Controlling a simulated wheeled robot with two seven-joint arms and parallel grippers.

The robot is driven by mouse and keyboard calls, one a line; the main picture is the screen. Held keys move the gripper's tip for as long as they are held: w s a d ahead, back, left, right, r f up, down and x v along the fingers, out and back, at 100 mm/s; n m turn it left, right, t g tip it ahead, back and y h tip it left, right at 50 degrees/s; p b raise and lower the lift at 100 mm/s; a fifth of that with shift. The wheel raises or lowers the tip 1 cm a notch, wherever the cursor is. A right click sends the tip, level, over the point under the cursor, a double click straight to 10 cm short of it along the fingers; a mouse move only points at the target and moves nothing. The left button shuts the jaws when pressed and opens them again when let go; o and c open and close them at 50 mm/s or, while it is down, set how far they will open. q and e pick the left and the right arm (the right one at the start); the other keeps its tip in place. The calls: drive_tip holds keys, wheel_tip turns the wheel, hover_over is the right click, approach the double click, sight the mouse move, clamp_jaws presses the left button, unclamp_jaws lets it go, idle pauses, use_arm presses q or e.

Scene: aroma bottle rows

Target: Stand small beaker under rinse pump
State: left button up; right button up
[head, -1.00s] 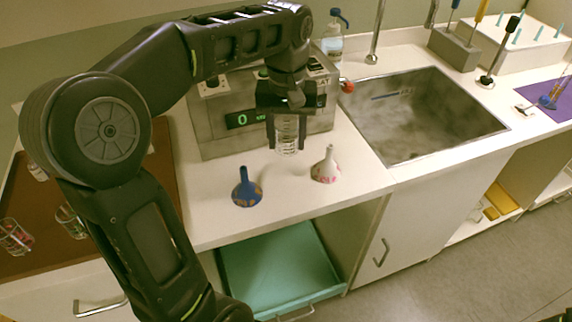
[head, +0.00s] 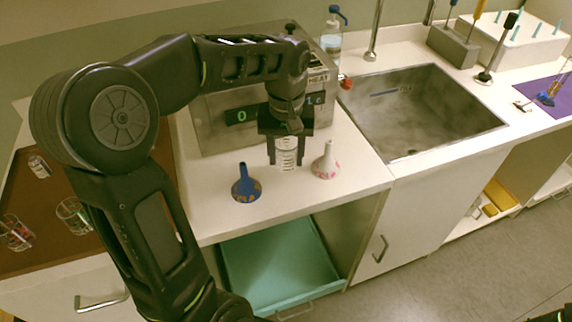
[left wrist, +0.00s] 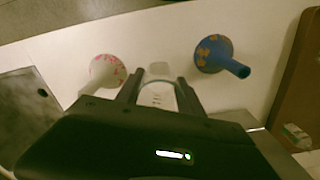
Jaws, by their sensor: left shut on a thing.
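A small clear beaker (head: 288,146) with measuring marks is held upright between the fingers of my left gripper (head: 286,160), in front of the grey heater box. It also shows between the fingers in the left wrist view (left wrist: 158,94). I cannot tell exactly how far its base is above the counter. A bottle with a blue pump head (head: 331,42), likely the rinse pump, stands at the back, left of the sink tap. My right gripper is out of view.
A blue funnel (head: 246,187) and a white funnel (head: 326,165) stand on the white counter close to the beaker. The heater box (head: 213,125) is behind it. A sink (head: 420,112) lies right. Glassware stands on a brown mat (head: 50,250) at left.

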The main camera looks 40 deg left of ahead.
sight(286, 166)
use_arm(q)
drive_tip(key=shift+f, duration=1.85)
drive_tip(key=shift+f, duration=0.2)
drive_tip(key=o, duration=1.3)
drive_tip(key=shift+o, duration=0.2)
drive_tip(key=shift+r, duration=0.15)
wheel_tip(286, 166, up, 12)
drive_tip(key=shift+p, duration=0.35)
drive_tip(key=shift+o, duration=0.4)
